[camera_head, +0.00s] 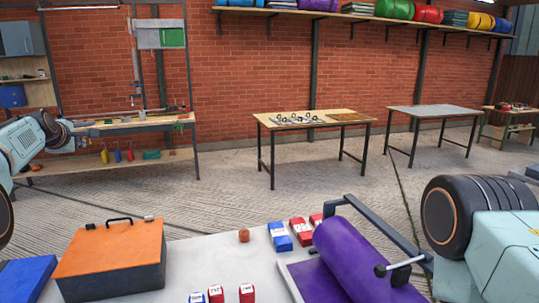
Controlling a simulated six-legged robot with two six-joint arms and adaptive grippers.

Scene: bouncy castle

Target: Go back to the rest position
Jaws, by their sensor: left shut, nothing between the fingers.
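My left arm comes in from the left edge, high over the floor. My left gripper (78,124) is small and partly merged with the workbench behind it; it is shut and empty, clear of the things on the near table. My right arm's black and pale blue joint fills the lower right, and the right gripper is out of the picture.
The near white table (190,250) holds an orange-topped box (110,248), a blue item (25,278), an orange-brown lump (244,235), blue and red packs (279,236) and a purple roll (360,258). A wooden table (265,120) and grey table (433,111) stand beyond open floor.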

